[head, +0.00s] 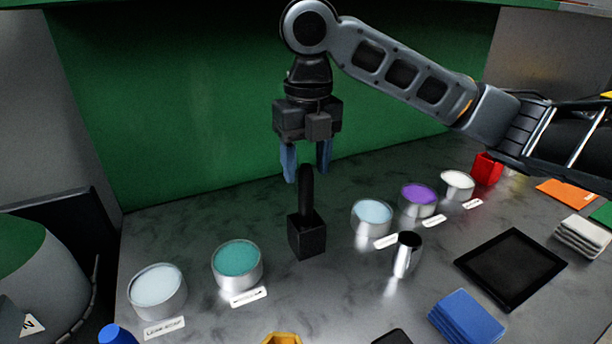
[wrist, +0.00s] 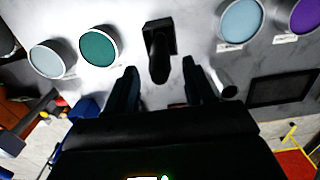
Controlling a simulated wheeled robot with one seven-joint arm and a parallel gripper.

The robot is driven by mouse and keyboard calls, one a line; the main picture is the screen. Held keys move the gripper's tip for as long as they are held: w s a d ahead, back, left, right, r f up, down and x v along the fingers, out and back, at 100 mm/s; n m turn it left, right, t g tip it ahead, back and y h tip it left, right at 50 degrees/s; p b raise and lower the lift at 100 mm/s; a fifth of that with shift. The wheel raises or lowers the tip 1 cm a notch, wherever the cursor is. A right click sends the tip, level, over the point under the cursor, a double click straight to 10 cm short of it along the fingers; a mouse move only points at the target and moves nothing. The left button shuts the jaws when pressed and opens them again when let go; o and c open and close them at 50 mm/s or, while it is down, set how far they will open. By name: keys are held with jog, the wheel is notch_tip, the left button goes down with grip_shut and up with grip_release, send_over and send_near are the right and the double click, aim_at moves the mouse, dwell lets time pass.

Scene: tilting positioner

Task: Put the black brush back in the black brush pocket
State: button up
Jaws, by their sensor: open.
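The black brush (head: 306,190) stands upright in the head view, its handle rising out of a small black box, the black brush pocket (head: 307,241). Its lower end is hidden inside the pocket. My gripper (head: 306,175) points down above the pocket with its two blue fingers apart, on either side of the handle's top. In the wrist view the brush (wrist: 158,62) shows between the open fingers of my gripper (wrist: 159,69), with the pocket (wrist: 160,27) beyond. No finger visibly touches the handle.
A teal tub (head: 237,265) and a pale tub (head: 158,290) stand left of the pocket. A light-blue tub (head: 371,217) and a metal cup (head: 407,254) stand to its right. A black tray (head: 511,267) and blue cloths (head: 466,316) lie further right.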

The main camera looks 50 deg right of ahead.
notch_tip(320, 180, up, 9)
jog(key=shift+s+a+f, duration=0.1)
jog(key=shift+s, duration=0.05)
dwell(0.4)
